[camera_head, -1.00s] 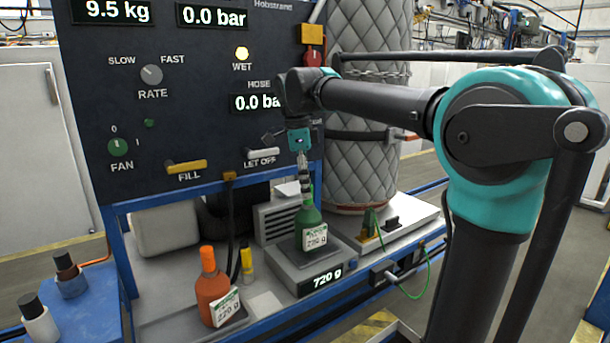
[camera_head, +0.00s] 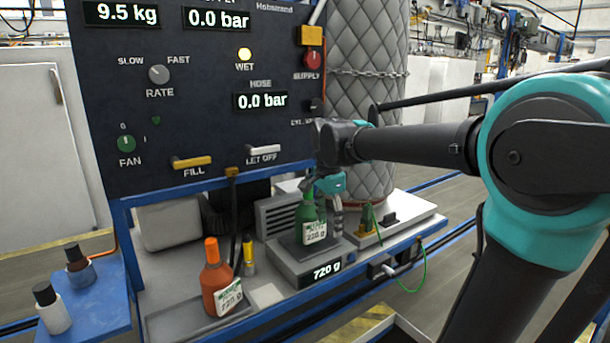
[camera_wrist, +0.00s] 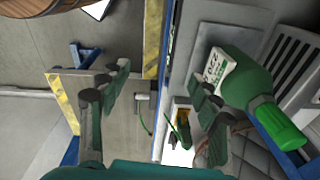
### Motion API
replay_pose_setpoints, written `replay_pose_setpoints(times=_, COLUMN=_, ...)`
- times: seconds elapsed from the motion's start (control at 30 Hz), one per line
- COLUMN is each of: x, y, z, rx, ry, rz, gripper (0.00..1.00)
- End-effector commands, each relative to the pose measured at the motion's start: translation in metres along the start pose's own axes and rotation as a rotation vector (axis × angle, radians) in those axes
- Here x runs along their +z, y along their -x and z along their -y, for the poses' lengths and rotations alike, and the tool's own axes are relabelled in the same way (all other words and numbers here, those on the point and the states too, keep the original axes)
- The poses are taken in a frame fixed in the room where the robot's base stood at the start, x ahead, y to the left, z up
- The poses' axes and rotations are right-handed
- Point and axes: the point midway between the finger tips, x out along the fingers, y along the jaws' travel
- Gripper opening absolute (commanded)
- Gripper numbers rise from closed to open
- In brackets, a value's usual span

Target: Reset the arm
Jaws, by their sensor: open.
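My arm reaches in from the right. My gripper (camera_head: 338,218) hangs beside the green bottle, to its right in the head view. In the wrist view my gripper's (camera_wrist: 160,100) two dark fingers stand wide apart with nothing between them. The green bottle (camera_head: 311,233) stands upright on the scale (camera_head: 287,262), whose display reads 720 g. In the wrist view the bottle (camera_wrist: 245,82) lies just beyond the right finger, which overlaps its label; I cannot tell whether they touch.
An orange bottle (camera_head: 214,282) stands on a tray left of the scale, with a small yellow bottle (camera_head: 248,256) behind it. A dark control panel (camera_head: 200,120) rises behind. A quilted grey cylinder (camera_head: 365,110) with a chain stands right of it. A green cable (camera_head: 412,290) hangs at the bench's front.

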Motion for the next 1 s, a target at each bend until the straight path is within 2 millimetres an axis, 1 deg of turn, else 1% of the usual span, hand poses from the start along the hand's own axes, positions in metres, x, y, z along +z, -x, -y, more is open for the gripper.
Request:
replay_pose_setpoints(times=0.03, x=-0.006, y=-0.016, z=-0.012, rx=-0.015, ry=0.054, rz=0.0, gripper=0.63)
replay_pose_setpoints(times=0.07, x=-0.01, y=-0.027, z=-0.019, rx=-0.027, ry=0.099, rz=-0.002, gripper=0.63)
replay_pose_setpoints(times=0.1, x=-0.014, y=-0.041, z=-0.03, rx=-0.043, ry=0.163, rz=-0.005, gripper=0.63)
replay_pose_setpoints(times=0.17, x=-0.02, y=-0.064, z=-0.048, rx=-0.07, ry=0.269, rz=-0.014, gripper=0.63)
replay_pose_setpoints(times=0.23, x=-0.026, y=-0.09, z=-0.07, rx=-0.1, ry=0.394, rz=-0.029, gripper=0.63)
replay_pose_setpoints(times=0.3, x=-0.029, y=-0.115, z=-0.094, rx=-0.127, ry=0.518, rz=-0.053, gripper=0.63)
replay_pose_setpoints(times=0.37, x=-0.031, y=-0.135, z=-0.115, rx=-0.148, ry=0.624, rz=-0.077, gripper=0.63)
replay_pose_setpoints(times=0.4, x=-0.031, y=-0.148, z=-0.129, rx=-0.16, ry=0.69, rz=-0.095, gripper=0.63)
replay_pose_setpoints(times=0.5, x=-0.029, y=-0.174, z=-0.161, rx=-0.181, ry=0.843, rz=-0.139, gripper=0.63)
replay_pose_setpoints(times=0.6, x=-0.026, y=-0.193, z=-0.185, rx=-0.191, ry=0.959, rz=-0.179, gripper=0.63)
replay_pose_setpoints(times=0.7, x=-0.023, y=-0.204, z=-0.2, rx=-0.195, ry=1.034, rz=-0.206, gripper=0.63)
replay_pose_setpoints(times=0.8, x=-0.022, y=-0.208, z=-0.206, rx=-0.196, ry=1.07, rz=-0.219, gripper=0.63)
replay_pose_setpoints(times=1.0, x=-0.022, y=-0.209, z=-0.207, rx=-0.197, ry=1.079, rz=-0.221, gripper=0.63)
